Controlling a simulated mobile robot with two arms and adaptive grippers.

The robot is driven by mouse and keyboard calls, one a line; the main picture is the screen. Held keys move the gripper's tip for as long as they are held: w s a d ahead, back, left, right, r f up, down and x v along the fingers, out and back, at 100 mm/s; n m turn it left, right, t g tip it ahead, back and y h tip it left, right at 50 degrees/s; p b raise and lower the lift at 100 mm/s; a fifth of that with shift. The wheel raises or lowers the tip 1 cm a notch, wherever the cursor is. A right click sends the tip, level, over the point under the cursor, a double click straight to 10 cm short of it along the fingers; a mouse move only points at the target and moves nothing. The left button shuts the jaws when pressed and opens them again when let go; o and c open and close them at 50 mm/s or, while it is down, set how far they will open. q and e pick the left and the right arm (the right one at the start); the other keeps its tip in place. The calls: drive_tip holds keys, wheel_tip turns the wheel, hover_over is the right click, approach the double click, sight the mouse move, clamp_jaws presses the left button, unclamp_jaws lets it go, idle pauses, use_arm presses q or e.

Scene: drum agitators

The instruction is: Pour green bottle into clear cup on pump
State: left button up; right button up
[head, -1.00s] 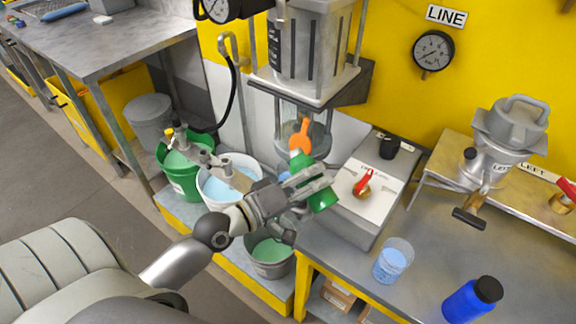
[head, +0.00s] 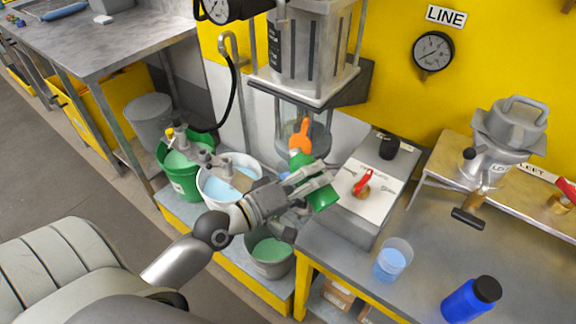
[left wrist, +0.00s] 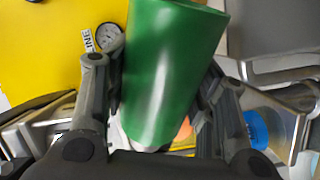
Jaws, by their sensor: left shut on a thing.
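My left gripper (head: 305,182) is shut on the green bottle (head: 322,197), which has an orange spout (head: 301,136). The bottle is tilted, with its spout pointing up and away toward the pump. In the left wrist view the green bottle (left wrist: 170,70) fills the space between the fingers. The clear cup (head: 320,137) stands within the pump frame, under the grey pump body (head: 312,45). The orange spout is in front of the cup in the head view and partly hides it. I cannot tell whether liquid is flowing. My right gripper is not in view.
A grey box with a red valve (head: 364,180) stands right of the bottle. A clear cup of blue liquid (head: 392,260) and a blue bottle (head: 472,299) stand on the bench. Buckets of liquid (head: 270,250) stand below left. A second agitator (head: 510,125) is at the right.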

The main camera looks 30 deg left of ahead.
use_arm(q)
drive_tip(key=shift+r+n, duration=0.25)
drive_tip(key=shift+n, duration=0.05)
idle(0.5)
drive_tip(key=shift+w+a+f+n+p, duration=0.1)
drive_tip(key=shift+a+f+n+p, duration=0.1)
drive_tip(key=shift+n+p, duration=0.25)
idle(2.1)
